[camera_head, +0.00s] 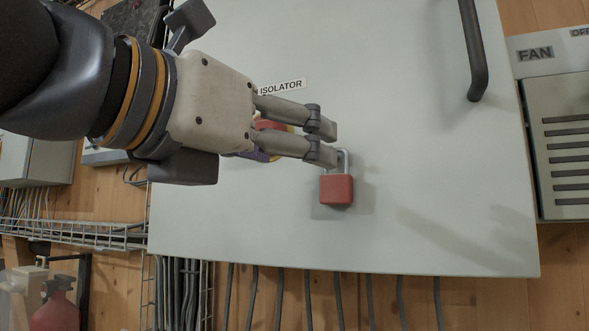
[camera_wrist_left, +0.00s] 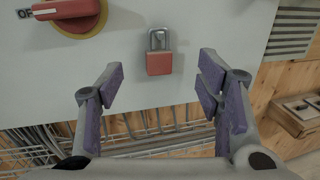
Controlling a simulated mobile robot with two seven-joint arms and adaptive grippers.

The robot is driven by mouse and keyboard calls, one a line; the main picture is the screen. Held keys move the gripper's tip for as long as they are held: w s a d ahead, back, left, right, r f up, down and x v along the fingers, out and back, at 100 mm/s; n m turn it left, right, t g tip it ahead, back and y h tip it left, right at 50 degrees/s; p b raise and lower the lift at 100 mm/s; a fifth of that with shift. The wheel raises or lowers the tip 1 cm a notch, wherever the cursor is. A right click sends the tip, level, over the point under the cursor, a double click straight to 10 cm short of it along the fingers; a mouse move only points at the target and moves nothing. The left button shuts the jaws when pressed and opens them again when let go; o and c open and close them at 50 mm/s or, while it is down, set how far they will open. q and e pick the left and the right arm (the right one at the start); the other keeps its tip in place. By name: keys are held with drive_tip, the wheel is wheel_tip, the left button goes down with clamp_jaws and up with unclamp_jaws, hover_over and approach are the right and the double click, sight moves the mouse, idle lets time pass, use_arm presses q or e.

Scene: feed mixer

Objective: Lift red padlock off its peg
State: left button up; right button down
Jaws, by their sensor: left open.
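The red padlock (camera_head: 336,189) hangs upright by its grey shackle on the pale cabinet door; the top of its shackle is close to my gripper's fingertips in the head view. In the left wrist view the padlock (camera_wrist_left: 159,63) shows whole, ahead of and between my fingers, apart from both. The peg itself is too small to make out. My left gripper (camera_head: 329,142) comes in from the left, open and empty, its fingertips just above the padlock in the head view. It also shows in the left wrist view (camera_wrist_left: 160,75) with both fingers spread wide. My right gripper is in neither view.
A red rotary isolator handle (camera_wrist_left: 66,9) on a yellow disc sits left of the padlock, partly hidden behind my gripper in the head view. A dark door handle (camera_head: 474,50) is at the upper right. A FAN box (camera_head: 560,130) stands right. Cables (camera_head: 340,300) run below.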

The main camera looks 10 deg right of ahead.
sight(340, 170)
use_arm(q)
drive_tip(key=x, duration=0.9)
drive_tip(key=shift+w+d+f, duration=0.2)
drive_tip(key=shift+w+f, duration=0.1)
drive_tip(key=c, duration=1.3)
